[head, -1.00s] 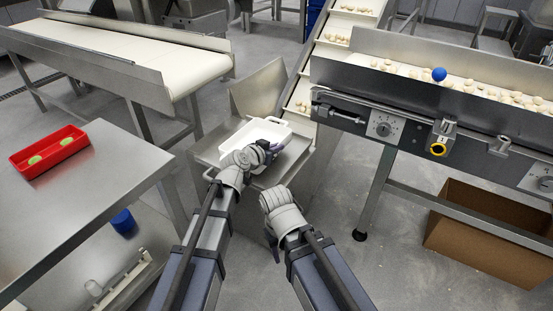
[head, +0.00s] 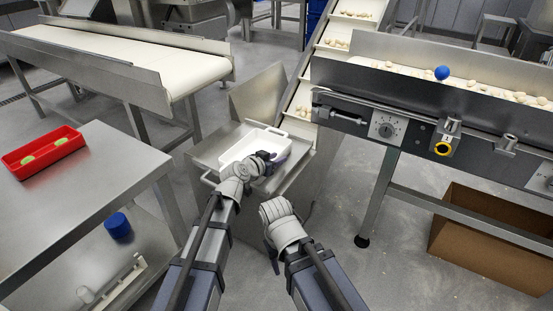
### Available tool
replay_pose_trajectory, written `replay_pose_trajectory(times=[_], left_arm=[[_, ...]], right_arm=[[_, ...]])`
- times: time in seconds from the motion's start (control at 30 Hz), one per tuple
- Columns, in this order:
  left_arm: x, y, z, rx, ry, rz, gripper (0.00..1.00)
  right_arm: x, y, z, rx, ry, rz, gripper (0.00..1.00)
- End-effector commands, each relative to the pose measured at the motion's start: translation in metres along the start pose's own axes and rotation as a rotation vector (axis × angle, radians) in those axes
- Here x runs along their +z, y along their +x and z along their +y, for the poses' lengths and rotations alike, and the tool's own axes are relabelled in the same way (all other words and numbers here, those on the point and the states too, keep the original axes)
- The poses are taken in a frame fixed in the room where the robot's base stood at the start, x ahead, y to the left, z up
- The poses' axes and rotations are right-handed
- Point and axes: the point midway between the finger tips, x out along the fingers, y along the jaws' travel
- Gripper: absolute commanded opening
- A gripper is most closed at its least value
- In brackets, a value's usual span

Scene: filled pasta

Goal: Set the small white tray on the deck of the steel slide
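The small white tray (head: 232,154) is at the steel slide (head: 207,158), over its flat deck below the raised back plate. It looks almost level; whether its whole underside touches the deck is hidden. My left gripper (head: 272,160) is at the tray's near right side, its fingers closed at the rim. The gripper covers the tray's near corner. My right gripper (head: 272,248) points down in front of the slide, apart from the tray; its fingers are mostly hidden behind its wrist.
A steel table (head: 105,190) with a red tray (head: 68,148) stands at left, a blue cup-like thing (head: 118,225) below it. A white conveyor (head: 120,58) is behind. A sloping cleated belt (head: 300,98) adjoins the slide. A pasta conveyor (head: 350,72) and cardboard box (head: 485,240) are at right.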

Motion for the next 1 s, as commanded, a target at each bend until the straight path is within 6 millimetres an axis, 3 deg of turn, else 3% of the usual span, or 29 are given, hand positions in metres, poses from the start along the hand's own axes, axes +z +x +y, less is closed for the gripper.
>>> replay_pose_trajectory(times=[0.3,0.7,1.0], left_arm=[[-0.005,-0.002,0.000,0.000,0.000,0.000,0.35],[-0.005,-0.083,0.002,-0.001,-0.002,0.000,0.35],[-0.003,-0.118,0.000,-0.001,0.000,0.000,0.35]], right_arm=[[0.000,-0.006,0.001,0.000,0.000,0.000,0.50],[0.002,-0.036,0.004,0.000,0.000,-0.002,0.50],[0.003,-0.048,0.005,0.000,0.000,-0.003,0.50]])
